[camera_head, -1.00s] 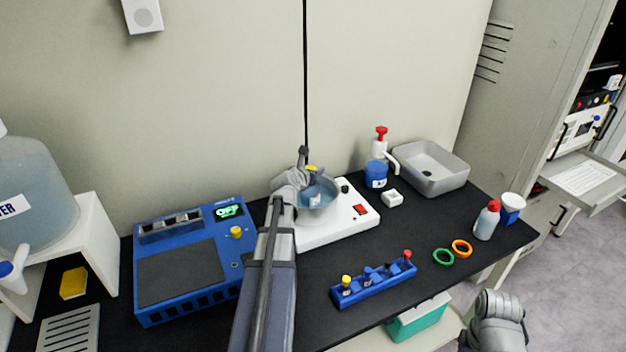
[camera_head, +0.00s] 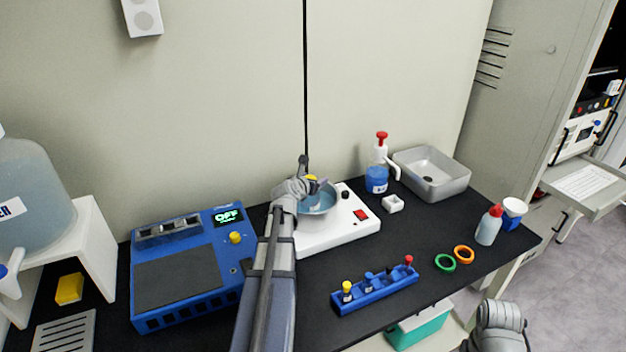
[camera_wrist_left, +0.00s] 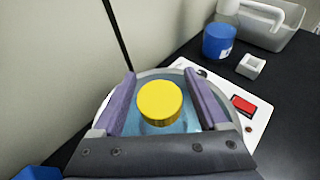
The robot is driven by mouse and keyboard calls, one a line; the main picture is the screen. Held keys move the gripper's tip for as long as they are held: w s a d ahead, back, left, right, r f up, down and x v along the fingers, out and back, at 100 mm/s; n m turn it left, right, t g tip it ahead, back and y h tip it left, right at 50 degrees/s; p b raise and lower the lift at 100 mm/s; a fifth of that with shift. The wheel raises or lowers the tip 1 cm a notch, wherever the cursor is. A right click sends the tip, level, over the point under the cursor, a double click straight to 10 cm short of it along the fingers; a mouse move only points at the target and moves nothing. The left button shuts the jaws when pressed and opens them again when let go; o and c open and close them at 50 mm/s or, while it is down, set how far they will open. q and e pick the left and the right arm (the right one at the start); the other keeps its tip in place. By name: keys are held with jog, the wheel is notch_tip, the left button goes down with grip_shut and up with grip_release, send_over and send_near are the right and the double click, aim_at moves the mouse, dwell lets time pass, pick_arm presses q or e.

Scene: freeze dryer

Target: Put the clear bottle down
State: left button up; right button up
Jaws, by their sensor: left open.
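The clear bottle's yellow cap (camera_wrist_left: 160,101) shows in the left wrist view; its body below is mostly hidden. The bottle stands in a round bowl of bluish liquid (camera_head: 324,205) on a white hot plate (camera_head: 345,228). In the head view the cap (camera_head: 311,178) shows just beyond my gripper. My left gripper (camera_wrist_left: 165,100) is open, with one purple-grey finger on each side of the cap and visible gaps between. In the head view my left gripper (camera_head: 306,186) is over the bowl and covers much of it. My right gripper is out of view.
A blue device (camera_head: 188,268) with a display reading OFF stands left of the hot plate. A blue rack (camera_head: 376,290) with small vials is in front. A blue jar (camera_head: 376,180), sink (camera_head: 432,172) and wash bottle (camera_head: 488,228) are at right.

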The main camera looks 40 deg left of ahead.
pick_arm(q)
jog(key=shift+r, duration=0.15)
jog(key=p+v, duration=0.5)
jog(key=v, duration=0.7)
dwell(1.6)
